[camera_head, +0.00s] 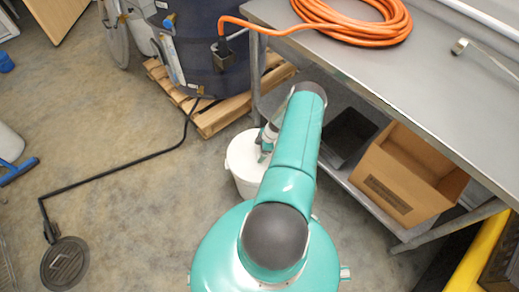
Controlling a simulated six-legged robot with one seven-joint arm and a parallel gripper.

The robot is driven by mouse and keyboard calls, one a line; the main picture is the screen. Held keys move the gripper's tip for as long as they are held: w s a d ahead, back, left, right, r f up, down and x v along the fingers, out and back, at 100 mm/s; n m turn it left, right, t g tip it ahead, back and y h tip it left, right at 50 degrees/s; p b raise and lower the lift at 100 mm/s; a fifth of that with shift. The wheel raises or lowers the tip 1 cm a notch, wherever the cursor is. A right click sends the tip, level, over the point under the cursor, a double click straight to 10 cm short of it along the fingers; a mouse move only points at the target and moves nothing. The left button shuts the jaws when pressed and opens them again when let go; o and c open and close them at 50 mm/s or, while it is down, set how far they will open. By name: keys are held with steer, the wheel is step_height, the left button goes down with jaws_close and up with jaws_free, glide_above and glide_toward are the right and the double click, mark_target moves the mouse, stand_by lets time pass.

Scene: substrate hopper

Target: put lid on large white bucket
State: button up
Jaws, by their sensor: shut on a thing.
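The large white bucket (246,187) stands on the floor just beyond my teal arm, beside the metal table's legs. A white, flat, round surface, which looks like the lid (240,152), is at the bucket's top. I cannot tell whether it is seated all round, as my arm covers its right side. My gripper (263,157) points down at the top of the bucket and is shut on what appears to be the lid. The fingertips are small and partly hidden by my arm, so the grip itself is hard to see.
A metal table (400,75) with an orange hose (365,25) is at right. A cardboard box (400,175) and a black bin (348,132) sit on its lower shelf. A wooden pallet (222,115) carries a dark drum (205,50). A black pipe (120,160) crosses the floor.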

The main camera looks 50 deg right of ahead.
stand_by(0.3)
steer(key=o, duration=0.7)
steer(key=shift+o, duration=0.2)
steer(key=shift+r, duration=0.1)
steer(key=v, duration=1.3)
steer(key=shift+r, duration=0.3)
steer(key=shift+s+d, duration=0.1)
steer(key=shift+d, duration=0.05)
